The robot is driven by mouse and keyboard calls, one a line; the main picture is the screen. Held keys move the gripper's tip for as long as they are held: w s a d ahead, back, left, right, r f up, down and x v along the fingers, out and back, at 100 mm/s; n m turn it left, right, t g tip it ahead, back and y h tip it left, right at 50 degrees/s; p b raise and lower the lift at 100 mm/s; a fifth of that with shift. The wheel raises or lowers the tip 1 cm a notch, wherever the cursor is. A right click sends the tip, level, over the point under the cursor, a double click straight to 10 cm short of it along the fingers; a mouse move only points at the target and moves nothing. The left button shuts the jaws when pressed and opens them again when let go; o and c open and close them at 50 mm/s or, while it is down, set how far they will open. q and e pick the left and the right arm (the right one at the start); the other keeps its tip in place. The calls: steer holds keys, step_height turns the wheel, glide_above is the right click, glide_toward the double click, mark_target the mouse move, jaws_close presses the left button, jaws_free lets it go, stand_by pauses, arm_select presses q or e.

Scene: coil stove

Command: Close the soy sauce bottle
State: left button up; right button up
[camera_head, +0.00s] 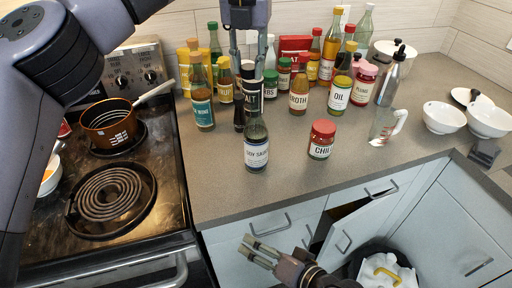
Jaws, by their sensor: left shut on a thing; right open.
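The soy sauce bottle (256,153) stands upright on the counter near its front edge, with dark glass and a white label. Its top overlaps a salt container (252,88) behind, so I cannot tell clearly whether a cap sits on it. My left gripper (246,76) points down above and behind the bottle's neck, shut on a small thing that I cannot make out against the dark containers. My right gripper (250,250) is open and empty, low in front of the drawers and apart from the bottle.
A red-lidded chili jar (321,140) stands right of the bottle, and a wine bottle (202,100) to its left. Several bottles and jars crowd behind. The stove with a pan (110,128) is at left. A clear pitcher (384,128) and white bowls (444,117) are at right. The front counter is free.

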arm_select(q)
steer(key=shift+d+r+n, duration=0.5)
steer(key=shift+n, duration=0.3)
steer(key=shift+d+r+n, duration=0.15)
steer(key=shift+r+n, duration=0.05)
steer(key=shift+n, duration=0.1)
arm_select(e)
steer(key=w+a+r+m+t+y, duration=0.1)
steer(key=w+a+r+m+t, duration=0.2)
steer(key=r+m, duration=0.45)
steer(key=w+a+r+m+t+y, duration=0.1)
steer(key=w+r+m+t+y, duration=0.3)
steer(key=r, duration=0.6)
arm_select(q)
steer(key=shift+d+r, duration=0.1)
arm_select(e)
steer(key=m+t+h, duration=0.2)
steer(key=m+h, duration=1.1)
steer(key=m, duration=0.8)
glide_toward(256, 145)
steer(key=shift+w+a+f, duration=0.1)
steer(key=shift+w+f, duration=0.15)
steer(key=shift+f, duration=0.3)
steer(key=shift+w+f, duration=0.25)
steer(key=shift+f, duration=0.3)
steer(key=shift+f+m, duration=0.35)
steer(key=shift+m, duration=0.1)
steer(key=shift+w, duration=0.15)
